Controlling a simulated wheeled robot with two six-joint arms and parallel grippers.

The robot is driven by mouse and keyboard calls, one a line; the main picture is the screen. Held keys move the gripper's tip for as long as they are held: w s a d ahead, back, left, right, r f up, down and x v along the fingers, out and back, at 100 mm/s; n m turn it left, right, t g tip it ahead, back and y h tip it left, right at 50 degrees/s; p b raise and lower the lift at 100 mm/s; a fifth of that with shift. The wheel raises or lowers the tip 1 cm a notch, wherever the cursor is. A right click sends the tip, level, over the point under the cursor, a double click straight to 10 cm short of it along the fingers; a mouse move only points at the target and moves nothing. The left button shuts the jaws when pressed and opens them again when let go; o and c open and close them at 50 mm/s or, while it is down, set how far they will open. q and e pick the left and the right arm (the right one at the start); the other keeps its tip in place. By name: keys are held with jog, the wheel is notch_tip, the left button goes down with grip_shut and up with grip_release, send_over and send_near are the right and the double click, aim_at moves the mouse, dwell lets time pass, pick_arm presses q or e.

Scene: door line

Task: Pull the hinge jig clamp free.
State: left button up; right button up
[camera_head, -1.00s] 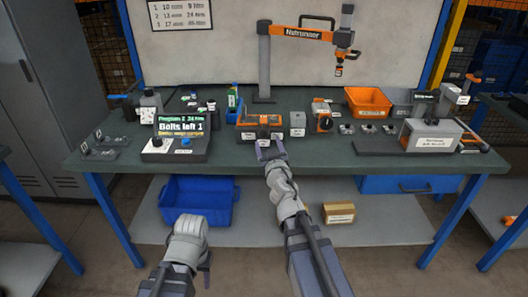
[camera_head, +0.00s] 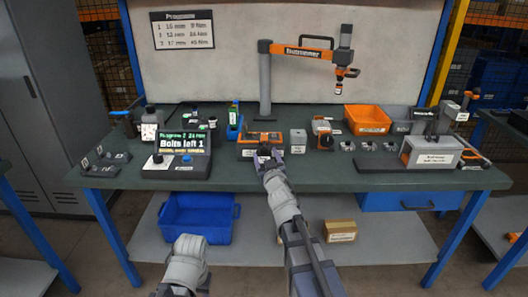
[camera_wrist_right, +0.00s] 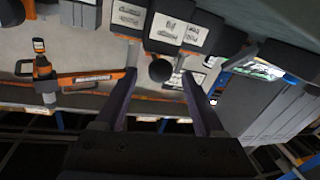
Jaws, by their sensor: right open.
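An orange and grey fixture (camera_head: 250,137) sits at the bench's front edge; its small label is unreadable, so I cannot confirm it is the hinge jig. A round black knob (camera_wrist_right: 160,70) on it, possibly the clamp's, shows in the right wrist view. My right gripper (camera_head: 266,157) is at the fixture's front, open. In the right wrist view its fingers (camera_wrist_right: 158,85) stand either side of the knob, with gaps on both sides. My left gripper (camera_head: 204,284) is low in front of the bench, mostly out of frame; its jaws are unclear.
A grey block (camera_head: 298,140) stands just right of the fixture. A display box (camera_head: 175,170) reading "Bolts left 1" is to its left. An orange bin (camera_head: 367,118) and a grey station (camera_head: 432,154) stand at right. The nutrunner (camera_head: 305,51) hangs above. A blue crate (camera_head: 198,232) is below.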

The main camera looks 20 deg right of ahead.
aim_at(265, 153)
jog(key=shift+w+d, duration=0.15)
jog(key=shift+w, duration=1.5)
grip_shut()
